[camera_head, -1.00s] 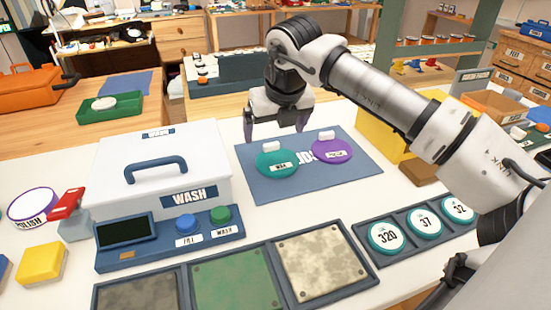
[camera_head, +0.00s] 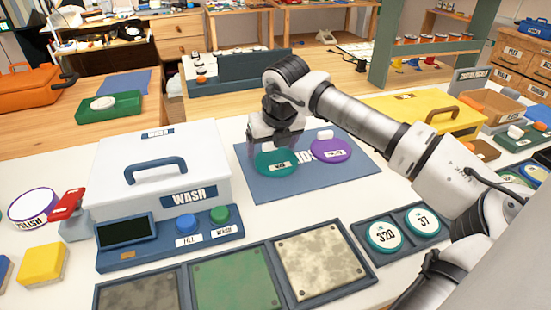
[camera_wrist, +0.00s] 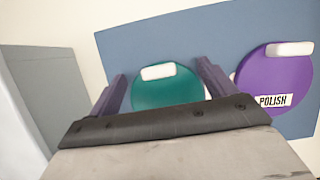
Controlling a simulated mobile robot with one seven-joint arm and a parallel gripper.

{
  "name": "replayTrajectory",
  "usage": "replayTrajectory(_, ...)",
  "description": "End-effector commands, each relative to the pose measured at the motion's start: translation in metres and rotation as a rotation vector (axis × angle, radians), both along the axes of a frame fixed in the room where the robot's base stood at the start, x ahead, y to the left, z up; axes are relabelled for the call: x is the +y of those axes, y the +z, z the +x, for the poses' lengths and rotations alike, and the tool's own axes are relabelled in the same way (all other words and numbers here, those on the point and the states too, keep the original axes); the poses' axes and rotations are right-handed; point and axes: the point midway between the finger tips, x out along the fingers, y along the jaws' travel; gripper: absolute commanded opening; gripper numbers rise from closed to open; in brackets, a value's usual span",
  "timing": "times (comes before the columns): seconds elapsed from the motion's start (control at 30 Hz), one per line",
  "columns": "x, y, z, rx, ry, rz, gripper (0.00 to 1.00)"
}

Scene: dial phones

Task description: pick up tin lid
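Two tin lids with white handles lie on a blue mat (camera_head: 262,187). The teal lid (camera_head: 278,165) is on the left and the purple lid (camera_head: 331,151), marked POLISH, is on the right. In the wrist view my open fingers (camera_wrist: 163,77) stand left and right of the teal lid's handle (camera_wrist: 158,71), with nothing gripped. The purple lid also shows there (camera_wrist: 275,80), just right of the right finger.
A white wash box (camera_head: 160,165) with a blue handle stands left of the mat. A yellow box (camera_head: 425,115) is behind my arm on the right. Sample panels (camera_head: 225,280) and a tray of numbered discs (camera_head: 400,235) lie in front.

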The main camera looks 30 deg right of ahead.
Motion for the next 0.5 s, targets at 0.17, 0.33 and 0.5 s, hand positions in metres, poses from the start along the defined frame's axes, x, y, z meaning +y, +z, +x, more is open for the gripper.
replayTrajectory(0.17,-0.0001,0.0003,-0.0001,0.0,0.0,0.0,0.59)
replayTrajectory(0.33,-0.0001,0.0003,-0.0001,0.0,0.0,0.0,0.37)
replayTrajectory(0.5,-0.0001,0.0003,-0.0001,0.0,0.0,0.0,0.15)
